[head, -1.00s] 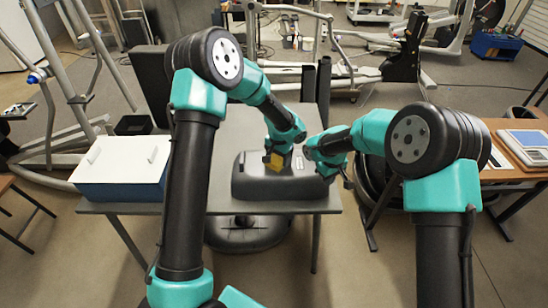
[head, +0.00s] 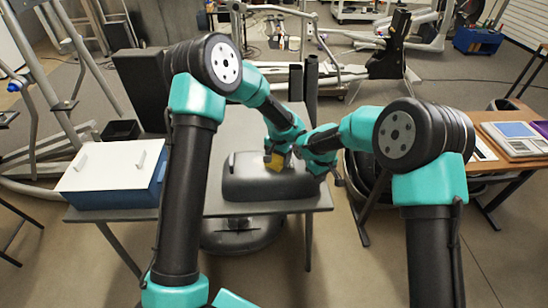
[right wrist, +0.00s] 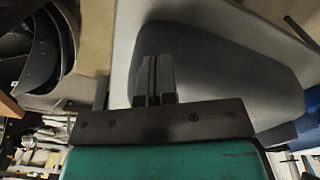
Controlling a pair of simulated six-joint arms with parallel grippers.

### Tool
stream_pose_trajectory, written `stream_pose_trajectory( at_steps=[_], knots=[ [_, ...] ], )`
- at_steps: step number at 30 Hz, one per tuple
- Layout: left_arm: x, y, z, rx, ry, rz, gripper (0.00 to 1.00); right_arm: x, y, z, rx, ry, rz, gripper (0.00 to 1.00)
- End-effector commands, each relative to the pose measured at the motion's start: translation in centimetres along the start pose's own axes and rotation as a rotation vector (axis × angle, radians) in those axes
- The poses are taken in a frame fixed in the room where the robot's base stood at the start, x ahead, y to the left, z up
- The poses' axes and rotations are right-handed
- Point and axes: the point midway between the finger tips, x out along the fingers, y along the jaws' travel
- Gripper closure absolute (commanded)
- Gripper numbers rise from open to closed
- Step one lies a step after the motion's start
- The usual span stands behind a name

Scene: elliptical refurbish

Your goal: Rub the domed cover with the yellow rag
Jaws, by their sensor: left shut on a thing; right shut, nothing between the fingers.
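The dark grey domed cover (head: 250,184) lies on the grey table in the head view. It also fills the middle of the right wrist view (right wrist: 225,75). My left gripper (head: 275,158) is shut on the yellow rag (head: 274,161), at the top of the cover; whether the rag presses on it cannot be told for sure. My right gripper (head: 318,172) is at the right end of the cover. In the right wrist view its fingers (right wrist: 155,75) are together and empty, in front of the cover; touch cannot be told.
A blue box with a white lid (head: 112,172) stands at the table's left. The grey table (head: 225,130) is bare behind the cover. Two dark upright posts (head: 311,80) rise at its back right. A wooden table with a scale (head: 515,138) stands at the right.

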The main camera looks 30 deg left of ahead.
Motion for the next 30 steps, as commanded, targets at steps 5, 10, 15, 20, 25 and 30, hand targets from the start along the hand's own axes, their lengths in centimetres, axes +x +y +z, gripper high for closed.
stream_pose_trajectory(
  at_steps=[5,10,15,20,25,30],
  knots=[
    [0.0,0.8,-0.3,0.006,-0.002,0.001,0.5,-0.1,-0.4,-0.3,-0.008,0.0,0.002,1.0],
    [0.0,0.9,-0.3,0.009,-0.002,0.001,0.5,-0.1,-0.5,-0.4,-0.011,0.0,0.003,1.0],
    [0.3,1.1,0.0,0.009,-0.004,0.001,0.5,-0.1,-0.5,-0.4,-0.011,0.0,0.004,1.0],
    [0.4,1.2,0.2,0.01,-0.007,0.001,0.5,-0.1,-0.5,-0.5,-0.011,0.002,0.004,1.0],
    [0.5,1.1,0.3,0.011,-0.009,0.001,0.5,-0.1,-0.5,-0.5,-0.01,0.003,0.005,1.0],
    [0.4,0.3,0.9,0.011,-0.01,0.001,0.5,-0.1,-0.4,-0.5,-0.01,0.003,0.004,1.0]
  ],
)
